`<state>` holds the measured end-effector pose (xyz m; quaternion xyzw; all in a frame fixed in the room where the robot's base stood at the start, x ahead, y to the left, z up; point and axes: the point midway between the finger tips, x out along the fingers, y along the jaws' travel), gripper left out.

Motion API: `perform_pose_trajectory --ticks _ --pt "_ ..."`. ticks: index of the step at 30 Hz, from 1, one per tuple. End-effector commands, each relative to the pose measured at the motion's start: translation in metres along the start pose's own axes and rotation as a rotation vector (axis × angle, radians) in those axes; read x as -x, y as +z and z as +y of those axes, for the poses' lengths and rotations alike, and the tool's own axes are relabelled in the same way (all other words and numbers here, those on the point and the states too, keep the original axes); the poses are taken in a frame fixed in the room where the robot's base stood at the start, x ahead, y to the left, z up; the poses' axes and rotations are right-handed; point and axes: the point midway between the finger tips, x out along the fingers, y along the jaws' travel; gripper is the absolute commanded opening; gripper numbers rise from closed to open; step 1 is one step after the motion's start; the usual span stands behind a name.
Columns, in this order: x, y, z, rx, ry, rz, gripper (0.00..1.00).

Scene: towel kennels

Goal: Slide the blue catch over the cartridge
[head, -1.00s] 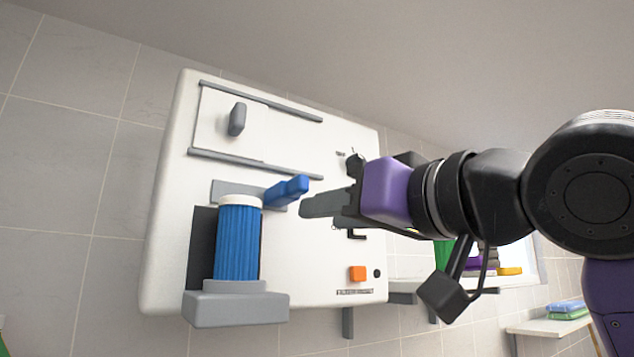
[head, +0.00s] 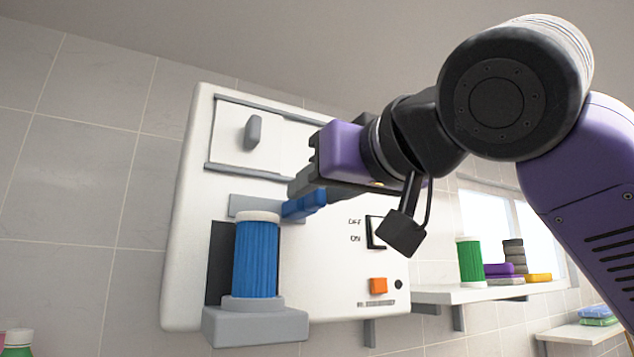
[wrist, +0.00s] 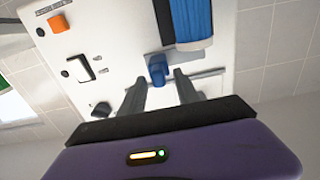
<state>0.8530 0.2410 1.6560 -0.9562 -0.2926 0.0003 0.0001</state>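The blue cartridge (head: 257,262) stands upright on a grey base at the lower left of the white wall unit, its white cap at the top. The blue catch (head: 304,205) sits beside the cap on its right, clear of the cartridge's top. My gripper (head: 302,184) is at the catch; its fingers partly hide the catch in the head view. In the wrist view, the two fingers of my gripper (wrist: 160,88) are apart, with the catch (wrist: 157,68) between and just beyond their tips. The cartridge (wrist: 190,20) shows there at the top.
The white unit (head: 340,285) has a sliding panel with a grey handle (head: 253,132) above, a rocker switch (head: 376,232) and an orange button (head: 378,286). A shelf (head: 470,293) on the right holds a green cartridge (head: 470,262) and folded towels.

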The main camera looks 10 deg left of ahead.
Motion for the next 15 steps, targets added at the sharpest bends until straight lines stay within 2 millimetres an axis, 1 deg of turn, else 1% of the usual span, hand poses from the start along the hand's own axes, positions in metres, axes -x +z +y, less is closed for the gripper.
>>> perform_pose_trajectory --ticks 4,11,12,14,15 --pt "-0.0078 0.0002 -0.0002 0.001 -0.001 0.000 0.38" --pt "-0.0085 0.0007 -0.0001 0.000 -0.001 0.000 0.38" --pt "-0.0084 0.0007 -0.0001 0.001 -0.001 0.000 0.34" --pt "-0.0084 0.0006 -0.0001 0.000 -0.001 0.000 0.22" --pt "-0.0084 0.0006 -0.0001 0.000 -0.001 0.000 0.15"
